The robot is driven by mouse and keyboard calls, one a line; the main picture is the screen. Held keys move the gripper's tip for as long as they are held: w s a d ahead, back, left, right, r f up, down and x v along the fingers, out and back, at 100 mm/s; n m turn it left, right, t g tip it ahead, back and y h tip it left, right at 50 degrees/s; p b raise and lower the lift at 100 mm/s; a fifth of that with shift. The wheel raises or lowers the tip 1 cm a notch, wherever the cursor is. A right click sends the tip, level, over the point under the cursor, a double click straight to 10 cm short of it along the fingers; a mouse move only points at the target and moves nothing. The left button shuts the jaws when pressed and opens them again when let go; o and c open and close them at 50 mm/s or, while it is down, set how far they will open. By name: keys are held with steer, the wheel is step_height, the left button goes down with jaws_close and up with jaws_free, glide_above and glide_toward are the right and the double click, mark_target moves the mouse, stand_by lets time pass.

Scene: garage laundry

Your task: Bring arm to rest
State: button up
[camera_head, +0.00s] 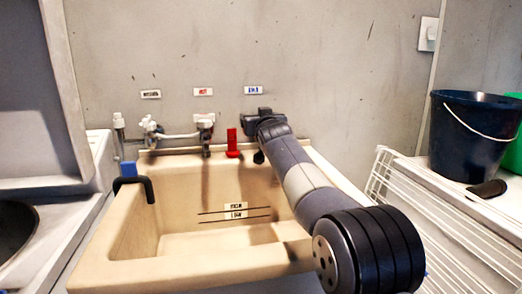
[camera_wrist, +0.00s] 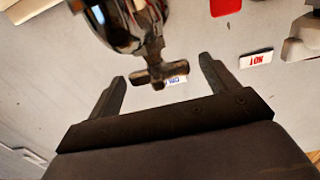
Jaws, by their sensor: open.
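My gripper (camera_head: 258,116) is at the back wall above the sink's rear right rim, with my arm reaching to it from the lower right. In the wrist view my gripper (camera_wrist: 163,70) is open. A cross-shaped metal tap handle (camera_wrist: 154,73) shows in the gap between the two fingers, with its shiny body above it in the picture. I see no finger clearly touching it. A small label with blue letters (camera_wrist: 177,80) is partly hidden behind the handle. In the head view the gripper hides most of that tap.
The beige sink (camera_head: 128,235) lies below my arm. A red object (camera_head: 232,143) and the tap under the HOT label (camera_head: 204,125) stand left of my gripper. A white wire rack (camera_head: 420,215) and a dark blue bucket (camera_head: 468,145) are on the right.

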steer(key=shift+s, duration=0.1)
steer(key=s+d+b, duration=0.2)
steer(key=s+b, duration=0.2)
steer(key=s, duration=0.6)
steer(key=w+p, duration=0.1)
steer(key=w, duration=0.2)
steer(key=w+a+p, duration=0.1)
steer(key=w+p, duration=0.1)
steer(key=w, duration=0.2)
steer(key=w+a+p, duration=0.1)
steer(key=w, duration=0.2)
steer(key=shift+w+r, duration=0.15)
steer(key=shift+w, duration=0.05)
steer(key=shift+d+r+p, duration=0.1)
steer(key=shift+r+p, duration=0.05)
steer(key=shift+p, duration=0.95)
steer(key=p, duration=0.5)
steer(key=shift+w+d+y, duration=0.1)
steer(key=shift+w+y, duration=0.15)
steer(key=shift+y, duration=0.05)
steer(key=y+p, duration=0.1)
steer(key=p, duration=0.3)
steer(key=n+p, duration=0.1)
steer(key=p, duration=0.4)
steer(key=shift+s+n+g+y, duration=0.25)
steer(key=shift+n+g+y, duration=0.05)
steer(key=shift+y, duration=0.1)
